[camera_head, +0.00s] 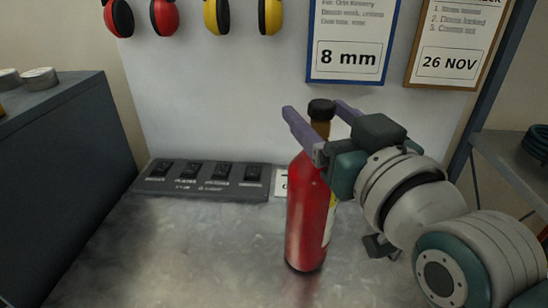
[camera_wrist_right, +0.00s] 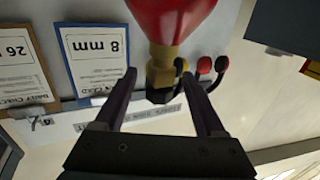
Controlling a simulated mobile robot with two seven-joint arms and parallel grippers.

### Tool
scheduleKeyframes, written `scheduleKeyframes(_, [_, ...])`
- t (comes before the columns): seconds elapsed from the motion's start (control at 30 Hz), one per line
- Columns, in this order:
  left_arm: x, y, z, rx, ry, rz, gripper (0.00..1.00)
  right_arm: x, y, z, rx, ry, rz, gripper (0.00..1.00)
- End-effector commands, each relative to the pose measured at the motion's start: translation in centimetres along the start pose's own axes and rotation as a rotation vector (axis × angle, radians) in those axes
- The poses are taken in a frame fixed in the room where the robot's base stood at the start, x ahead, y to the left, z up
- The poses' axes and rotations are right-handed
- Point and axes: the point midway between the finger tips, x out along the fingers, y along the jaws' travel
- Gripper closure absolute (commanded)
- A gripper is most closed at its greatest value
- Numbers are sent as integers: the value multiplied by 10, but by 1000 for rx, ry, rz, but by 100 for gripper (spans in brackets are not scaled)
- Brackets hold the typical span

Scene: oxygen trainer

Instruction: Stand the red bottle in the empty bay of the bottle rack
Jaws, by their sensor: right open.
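The red bottle (camera_head: 308,215) stands upright on the metal worktop, with a dark cap and neck at its top. My right gripper (camera_head: 313,107) reaches in from the right at neck height, with its two purple fingers apart on either side of the neck. In the right wrist view the picture is upside down: the bottle's red shoulder (camera_wrist_right: 172,18), brass neck and black valve show between the open fingers (camera_wrist_right: 160,76). Whether a finger touches the neck, I cannot tell. The bottle rack and its empty bay are not in view. My left gripper is not in view.
A switch panel (camera_head: 205,180) lies along the back of the worktop (camera_head: 190,245). A small sign is partly hidden behind the bottle. Ear defenders (camera_head: 216,15) and two notice boards (camera_head: 350,35) hang on the wall. A dark cabinet (camera_head: 65,150) stands left. The worktop left of the bottle is clear.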

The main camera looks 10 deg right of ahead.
Motion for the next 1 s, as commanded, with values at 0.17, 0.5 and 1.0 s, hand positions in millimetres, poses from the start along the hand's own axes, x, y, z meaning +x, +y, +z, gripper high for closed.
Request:
scheduleKeyframes(0.17, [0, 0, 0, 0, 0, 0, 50, 2, 0, 0, 0, 0, 0, 28])
scheduleKeyframes(0.5, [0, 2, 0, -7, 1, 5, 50, 1, 0, 0, 0, -1, 0, 60])
scheduleKeyframes(1.0, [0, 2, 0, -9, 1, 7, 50, 1, 0, 0, 0, -1, 0, 100])
